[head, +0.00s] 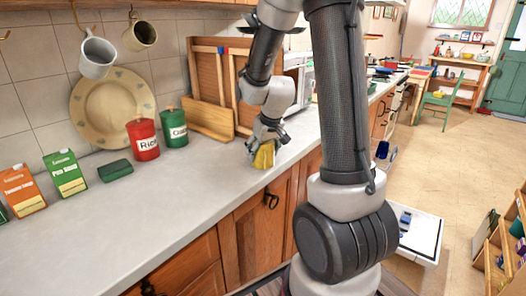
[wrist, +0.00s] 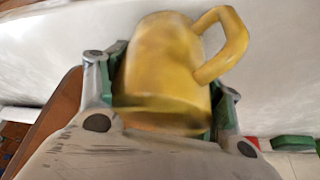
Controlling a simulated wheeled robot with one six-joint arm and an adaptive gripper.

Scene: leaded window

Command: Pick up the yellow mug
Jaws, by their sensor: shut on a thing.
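The yellow mug (wrist: 165,70) fills the middle of the wrist view, with its handle toward the upper right. It sits between the two fingers of my gripper (wrist: 160,95), which is shut on it. In the head view the mug (head: 264,156) shows as a small yellow patch below my gripper (head: 268,140), near the counter's front edge. Most of it is hidden there by the fingers. I cannot tell whether its bottom touches the counter.
The grey counter (head: 190,200) is clear in front. A red tin (head: 143,140), a green tin (head: 173,128), a dark green block (head: 115,170) and cartons (head: 65,174) stand along the wall. A plate (head: 105,105) leans behind; two mugs (head: 98,57) hang above. Wooden boards (head: 208,85) stand behind my gripper.

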